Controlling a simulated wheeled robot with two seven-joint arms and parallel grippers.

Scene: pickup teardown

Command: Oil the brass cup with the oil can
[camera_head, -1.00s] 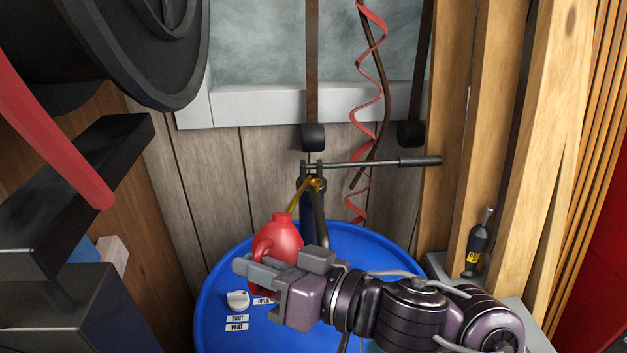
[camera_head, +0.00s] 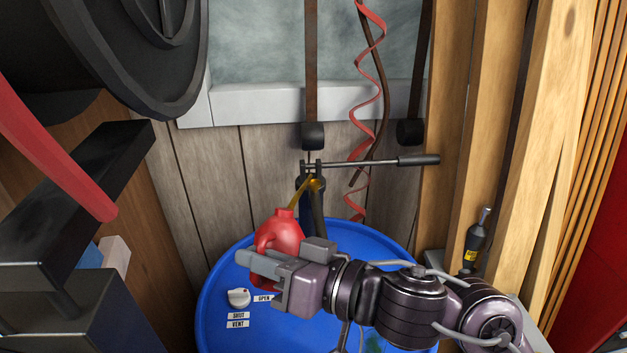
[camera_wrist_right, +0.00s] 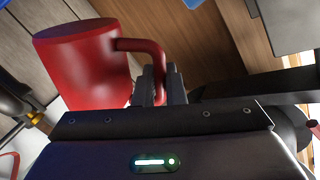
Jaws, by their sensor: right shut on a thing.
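The red oil can (camera_head: 283,232) stands out over the blue drum top, with its thin yellow spout (camera_head: 297,197) pointing up to the hand pump. The small brass cup (camera_head: 316,184) sits at the pump head, and the spout tip is right beside or over it; contact cannot be told. My right gripper (camera_head: 252,262) is shut on the can's handle. In the right wrist view the fingers (camera_wrist_right: 160,84) close around the red handle, and the can's body (camera_wrist_right: 85,65) is tilted in that view. No oil is visible. My left gripper is not in view.
The blue drum (camera_head: 215,285) carries a white knob (camera_head: 239,298) with OPEN, SHUT and VENT labels. The pump's lever (camera_head: 365,162) reaches right towards wooden studs (camera_head: 450,130). A red coiled hose (camera_head: 370,80) hangs behind. A dark bottle (camera_head: 476,240) stands at right.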

